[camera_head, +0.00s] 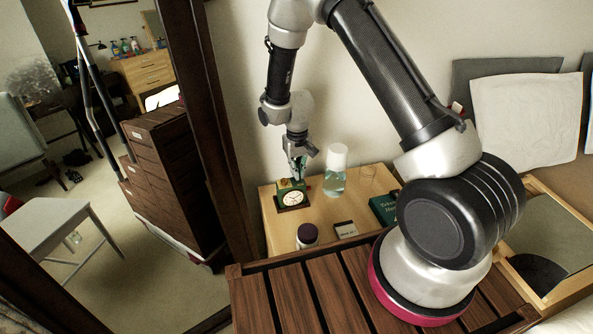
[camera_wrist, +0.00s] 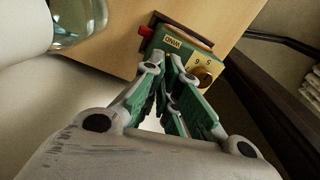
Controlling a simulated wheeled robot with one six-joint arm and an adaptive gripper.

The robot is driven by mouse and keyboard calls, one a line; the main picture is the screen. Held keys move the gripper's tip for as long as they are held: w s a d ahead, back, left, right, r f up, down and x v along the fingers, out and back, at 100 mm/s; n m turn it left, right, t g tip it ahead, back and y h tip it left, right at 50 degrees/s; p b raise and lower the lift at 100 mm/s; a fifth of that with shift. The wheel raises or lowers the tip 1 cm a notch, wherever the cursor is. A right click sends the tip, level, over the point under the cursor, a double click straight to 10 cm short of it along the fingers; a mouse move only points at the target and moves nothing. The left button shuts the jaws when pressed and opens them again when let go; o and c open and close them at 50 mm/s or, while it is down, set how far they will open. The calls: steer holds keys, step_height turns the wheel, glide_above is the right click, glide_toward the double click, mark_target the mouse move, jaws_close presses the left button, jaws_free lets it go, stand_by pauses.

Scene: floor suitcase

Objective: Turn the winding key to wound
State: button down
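A small green clock (camera_head: 291,196) with a white dial stands on a dark base on the bedside table. In the wrist view the green case (camera_wrist: 184,46) shows a label (camera_wrist: 172,42) reading WIND and a brass-coloured numbered plate (camera_wrist: 203,72) with a dark round part on it. My gripper (camera_head: 297,170) points down just above and behind the clock. In the wrist view its green-padded fingers (camera_wrist: 168,72) converge close to the case, beside the plate. The winding key cannot be made out clearly, and the fingers hide what is between their tips.
A dark wooden frame (camera_head: 214,120) rises at the left.

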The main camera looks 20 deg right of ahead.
steer(key=c, duration=2.1)
jaws_free()
steer(key=o, duration=0.4)
step_height(320, 180, up, 12)
steer(key=shift+r, duration=0.1)
steer(key=s+d+r+t, duration=0.1)
steer(key=s+d+r, duration=0.4)
steer(key=s+r, duration=0.4)
steer(key=s+d+r+m+t, duration=0.1)
steer(key=s+d+r+t, duration=0.1)
steer(key=s+d+r, duration=0.3)
steer(key=s+d+r+t, duration=0.1)
steer(key=s+d+r, duration=0.4)
steer(key=s+r, duration=0.9)
steer(key=shift+s+m, duration=0.4)
steer(key=shift+s, duration=0.15)
